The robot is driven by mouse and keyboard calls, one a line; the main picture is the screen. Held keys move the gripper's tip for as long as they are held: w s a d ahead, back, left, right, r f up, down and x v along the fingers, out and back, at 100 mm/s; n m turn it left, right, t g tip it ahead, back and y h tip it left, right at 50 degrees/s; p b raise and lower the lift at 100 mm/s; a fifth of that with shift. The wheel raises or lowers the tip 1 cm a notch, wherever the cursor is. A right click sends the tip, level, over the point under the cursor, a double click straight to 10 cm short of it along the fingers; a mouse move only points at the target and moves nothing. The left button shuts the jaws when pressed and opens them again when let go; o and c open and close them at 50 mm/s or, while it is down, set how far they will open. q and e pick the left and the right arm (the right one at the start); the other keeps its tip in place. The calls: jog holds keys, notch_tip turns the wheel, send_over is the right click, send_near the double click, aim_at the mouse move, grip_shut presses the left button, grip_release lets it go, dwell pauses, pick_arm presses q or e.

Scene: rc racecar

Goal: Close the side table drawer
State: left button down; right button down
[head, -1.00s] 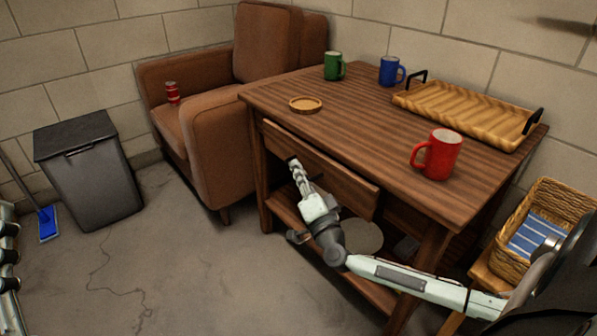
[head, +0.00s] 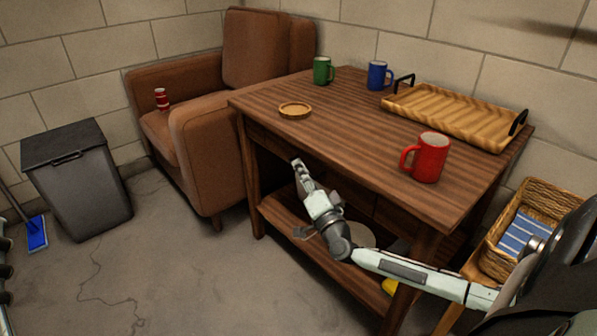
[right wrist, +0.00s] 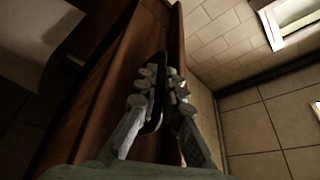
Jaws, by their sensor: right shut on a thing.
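The side table (head: 350,130) is dark wood, with its drawer (head: 268,143) under the top on the side facing me. The drawer front sits back beneath the tabletop edge and looks flush or nearly so; my arm and the shadow hide part of it. My right gripper (head: 297,163) is at the drawer front. In the right wrist view its fingers (right wrist: 157,100) are shut on the dark drawer handle (right wrist: 156,118), beside the brown wooden front. My left gripper is not in view.
On the tabletop stand a red mug (head: 430,158), green mug (head: 321,70), blue mug (head: 377,75), round coaster (head: 295,110) and wooden tray (head: 455,115). An armchair (head: 200,135) and grey bin (head: 78,180) stand left. A wicker basket (head: 497,262) is at right.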

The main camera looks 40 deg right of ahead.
jog(key=c, duration=1.8)
grip_release()
jog(key=shift+d, duration=0.3)
jog(key=shift+o, duration=0.8)
jog(key=shift+a, duration=0.1)
jog(key=v, duration=1.2)
